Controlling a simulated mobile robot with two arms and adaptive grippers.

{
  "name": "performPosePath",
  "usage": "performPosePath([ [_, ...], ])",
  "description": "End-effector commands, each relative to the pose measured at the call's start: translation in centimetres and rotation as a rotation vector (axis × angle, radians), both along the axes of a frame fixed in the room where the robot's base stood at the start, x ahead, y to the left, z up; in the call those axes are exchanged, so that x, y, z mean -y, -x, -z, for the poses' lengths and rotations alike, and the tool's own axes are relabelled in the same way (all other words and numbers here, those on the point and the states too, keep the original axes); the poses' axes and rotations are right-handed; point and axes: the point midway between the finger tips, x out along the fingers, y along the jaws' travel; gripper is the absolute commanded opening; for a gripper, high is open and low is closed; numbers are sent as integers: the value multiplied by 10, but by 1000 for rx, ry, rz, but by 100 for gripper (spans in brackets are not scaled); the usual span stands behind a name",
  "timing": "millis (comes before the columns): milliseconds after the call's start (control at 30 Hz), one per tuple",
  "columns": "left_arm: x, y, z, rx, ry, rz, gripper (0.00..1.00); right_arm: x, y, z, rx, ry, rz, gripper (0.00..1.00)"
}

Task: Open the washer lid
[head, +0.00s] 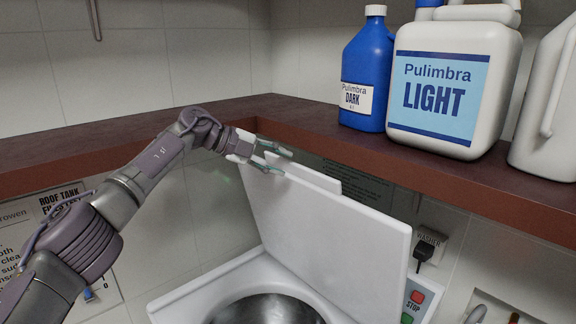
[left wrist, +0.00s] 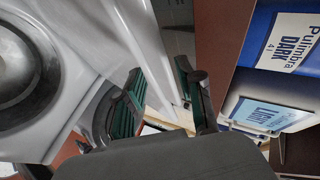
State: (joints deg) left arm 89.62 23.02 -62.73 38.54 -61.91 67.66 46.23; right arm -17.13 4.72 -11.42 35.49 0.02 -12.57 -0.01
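The white washer lid (head: 330,235) stands raised in the head view, steeply tilted back towards the shelf. Below it the white washer (head: 185,300) shows its round metal drum opening (head: 265,311). The drum also shows at the left of the left wrist view (left wrist: 14,70). My left gripper (head: 286,163) is at the lid's upper left corner. Its two green-grey fingers are apart in the left wrist view (left wrist: 160,68), with a pale edge of the lid near them. I cannot tell whether they touch the lid. My right gripper is not in view.
A red-brown shelf (head: 420,170) runs behind and above the lid. It bears a blue bottle (head: 366,62), a white jug labelled LIGHT (head: 455,70) and another white container (head: 548,110). A socket with a black plug (head: 426,248) and a red stop button (head: 418,297) are right of the lid.

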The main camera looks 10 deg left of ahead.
Motion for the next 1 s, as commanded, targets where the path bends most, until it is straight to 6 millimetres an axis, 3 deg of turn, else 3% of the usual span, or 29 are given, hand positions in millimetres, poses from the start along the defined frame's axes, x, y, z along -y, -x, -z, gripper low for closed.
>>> performPosePath([
  [200,-40,17,-23,3,-1,-2,38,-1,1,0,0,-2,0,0],
  [400,-63,29,-36,0,-1,0,38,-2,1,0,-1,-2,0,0],
  [1000,-70,32,-41,-1,0,1,38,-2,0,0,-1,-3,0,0],
])
